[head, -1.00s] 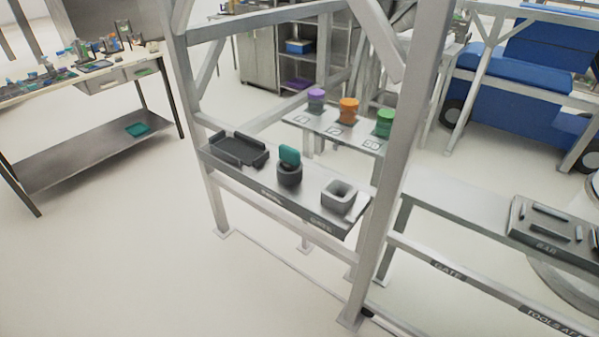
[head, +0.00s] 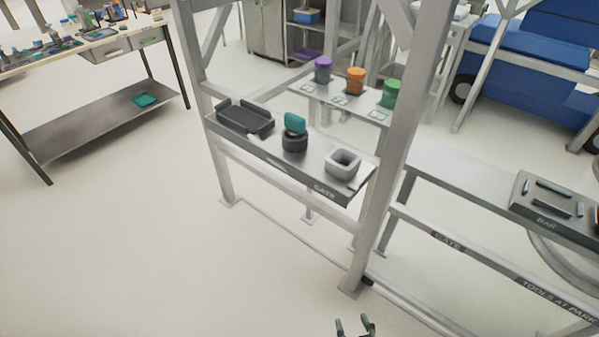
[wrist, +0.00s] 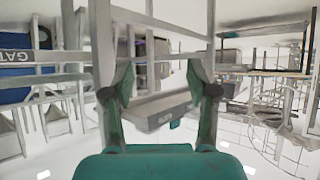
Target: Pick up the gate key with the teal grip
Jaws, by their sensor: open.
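The gate key's teal grip (head: 295,122) stands upright in a dark round holder (head: 294,143) on the grey shelf of the metal frame in the head view. My gripper (head: 356,326) shows at the bottom edge of the head view, low in front of the frame and well apart from the key. It is open and empty. In the wrist view my gripper (wrist: 160,92) has its two fingers spread, with the shelf's underside or front (wrist: 160,108) showing beyond them. A small teal patch (wrist: 175,124) shows at that shelf; I cannot tell if it is the key.
On the same shelf are a dark tray (head: 245,118) at left and a light square socket block (head: 343,164) at right. Behind are purple, orange and green capped items (head: 355,80). Frame posts (head: 385,200) flank the shelf. A bench with tools (head: 550,205) is at right. The floor in front is clear.

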